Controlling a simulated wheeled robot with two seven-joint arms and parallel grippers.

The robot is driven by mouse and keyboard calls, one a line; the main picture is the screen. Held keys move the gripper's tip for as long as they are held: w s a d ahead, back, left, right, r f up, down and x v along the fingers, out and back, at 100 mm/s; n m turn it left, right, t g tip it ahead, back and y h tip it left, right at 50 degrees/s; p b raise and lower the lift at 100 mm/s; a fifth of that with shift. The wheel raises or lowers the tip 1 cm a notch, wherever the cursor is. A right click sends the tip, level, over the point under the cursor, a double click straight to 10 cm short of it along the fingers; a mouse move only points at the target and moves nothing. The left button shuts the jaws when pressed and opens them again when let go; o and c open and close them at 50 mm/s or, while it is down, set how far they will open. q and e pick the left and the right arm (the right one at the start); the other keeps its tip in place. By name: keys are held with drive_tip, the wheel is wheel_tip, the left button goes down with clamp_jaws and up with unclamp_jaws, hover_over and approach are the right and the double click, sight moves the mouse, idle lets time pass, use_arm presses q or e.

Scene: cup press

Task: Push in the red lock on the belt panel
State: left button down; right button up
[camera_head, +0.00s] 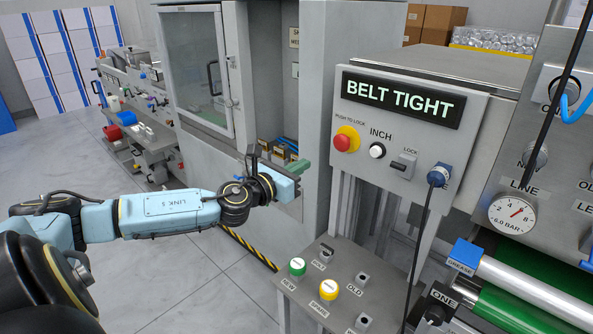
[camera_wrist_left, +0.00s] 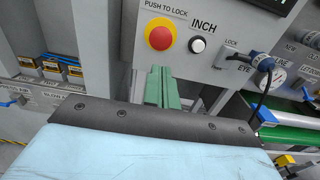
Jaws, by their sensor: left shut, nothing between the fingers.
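The red lock (camera_head: 342,143) is a round red push button on a yellow collar, under a "PUSH TO LOCK" label at the upper left of the grey belt panel (camera_head: 435,143). It also shows whole in the wrist view (camera_wrist_left: 159,38). The panel display (camera_head: 402,99) reads "BELT TIGHT". My left gripper (camera_head: 301,167) is shut and empty, its green fingers pointing toward the panel. In the head view it is left of and below the red lock. My right gripper is out of view.
A white INCH button (camera_head: 377,150), a LOCK switch (camera_head: 403,165) and a blue plug with a black cable (camera_head: 438,175) sit right of the red lock. A shelf with several buttons (camera_head: 328,290) stands below. A grey cabinet (camera_head: 245,80) rises at left.

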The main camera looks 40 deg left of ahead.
use_arm(q)
drive_tip(key=shift+s, duration=0.45)
idle(0.4)
drive_tip(key=s+a+f+n+g+y, duration=0.1)
drive_tip(key=a+f+n+g, duration=0.1)
drive_tip(key=f+n, duration=0.35)
drive_tip(key=s+a+f+n+g+y, duration=0.1)
drive_tip(key=a+f+n+y, duration=0.15)
drive_tip(key=f, duration=0.65)
drive_tip(key=s+a+f+n+g, duration=0.2)
drive_tip(key=f+n, duration=0.2)
drive_tip(key=f, duration=0.4)
drive_tip(key=s+d+f+n+g, duration=0.1)
drive_tip(key=s+f+n+g, duration=0.5)
drive_tip(key=f, duration=1)
drive_tip(key=s+d+f+n+g+h, duration=0.1)
drive_tip(key=s+d+f+n, duration=0.4)
drive_tip(key=s, duration=0.7)
drive_tip(key=s+d+f+n+g+h, duration=0.1)
drive_tip(key=s+d+f+n+g, duration=0.2)
drive_tip(key=s+d+f, duration=0.7)
drive_tip(key=s+d+f+n+g+h, duration=0.1)
drive_tip(key=s+d+f+n, duration=0.6)
drive_tip(key=s, duration=0.9)
drive_tip(key=shift+d+f+n+g, duration=0.2)
drive_tip(key=shift+d+n+g, duration=0.3)
drive_tip(key=shift+d, duration=0.15)
